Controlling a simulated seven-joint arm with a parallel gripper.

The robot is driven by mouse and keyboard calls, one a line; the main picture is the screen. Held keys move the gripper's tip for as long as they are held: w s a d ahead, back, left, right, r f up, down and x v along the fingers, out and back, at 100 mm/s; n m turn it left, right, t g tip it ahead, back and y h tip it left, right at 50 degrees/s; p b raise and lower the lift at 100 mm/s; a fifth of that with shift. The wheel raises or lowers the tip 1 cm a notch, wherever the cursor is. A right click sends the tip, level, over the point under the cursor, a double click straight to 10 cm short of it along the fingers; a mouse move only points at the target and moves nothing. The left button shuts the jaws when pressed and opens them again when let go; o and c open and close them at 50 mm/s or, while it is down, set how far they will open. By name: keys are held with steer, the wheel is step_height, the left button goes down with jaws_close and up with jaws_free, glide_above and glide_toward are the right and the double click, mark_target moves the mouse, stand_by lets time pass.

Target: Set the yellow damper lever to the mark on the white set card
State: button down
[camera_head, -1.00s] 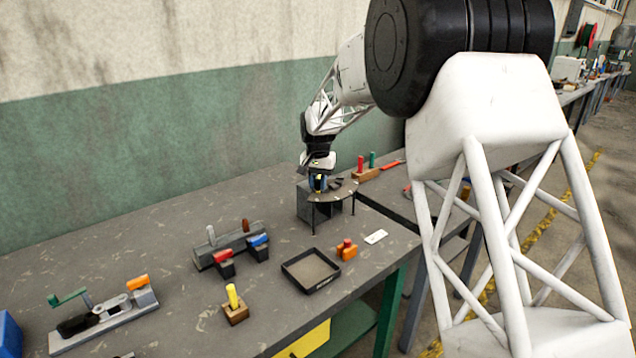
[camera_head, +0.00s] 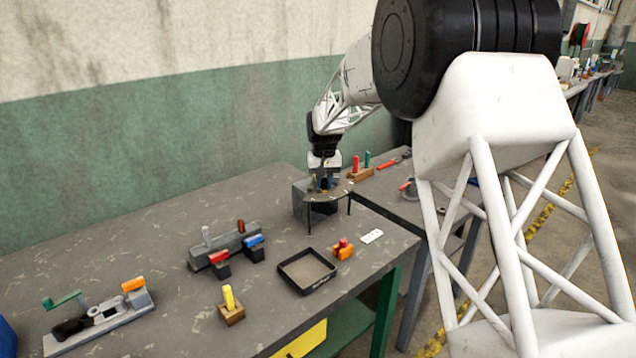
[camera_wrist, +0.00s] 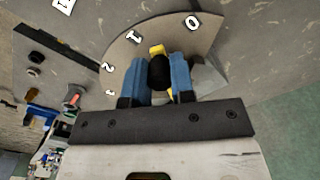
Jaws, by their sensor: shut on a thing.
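The yellow damper lever (camera_wrist: 157,50) is on a dark quadrant plate (camera_wrist: 208,42) marked 0, 1, 2 and onward. My gripper (camera_wrist: 156,82) is shut on the lever's black knob (camera_wrist: 160,72), with a blue finger on each side. The lever's yellow tip lies between the 1 and the 0, closer to the 1. In the head view the plate sits on a grey box (camera_head: 300,203), and my gripper (camera_head: 325,184) hides the lever. The white set card (camera_head: 372,236) lies on the bench; in the wrist view, a white card (camera_wrist: 63,5) at the top edge shows a mark like a 1.
A block with red and blue handles (camera_head: 222,250) stands left. A wooden block with red and green pegs (camera_head: 360,174) is behind.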

steer(key=shift+w+d+n, duration=0.2)
steer(key=shift+d+n, duration=0.25)
steer(key=shift+n, duration=0.1)
steer(key=shift+w+d+n, duration=0.2)
steer(key=shift+d+n, duration=0.25)
steer(key=shift+n, duration=0.1)
steer(key=c, duration=1)
jaws_free()
steer(key=shift+o, duration=0.2)
steer(key=shift+r, duration=0.1)
step_height(320, 180, up, 8)
steer(key=shift+f, duration=0.2)
